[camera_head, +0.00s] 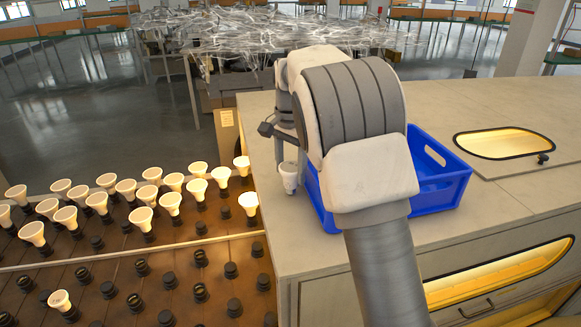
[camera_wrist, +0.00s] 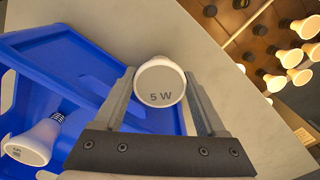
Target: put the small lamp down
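The small lamp (camera_wrist: 160,84) is white, and its round face reads "5 W" in the wrist view. It sits between the two fingertips of my gripper (camera_wrist: 160,78), which appear to touch it on both sides. In the head view the small lamp (camera_head: 288,177) is upright, wide end up, over the counter's left end beside the blue crate (camera_head: 441,193). I cannot tell whether its base touches the counter. My gripper (camera_head: 287,150) is partly hidden by my wrist in the head view.
Another white lamp (camera_wrist: 36,141) lies tilted in the blue crate in the wrist view. A lower rack (camera_head: 180,262) with several glowing lamps and dark sockets stands left of the counter. The counter (camera_head: 490,95) has an oval lit opening (camera_head: 503,143) at right, and bare room behind the crate.

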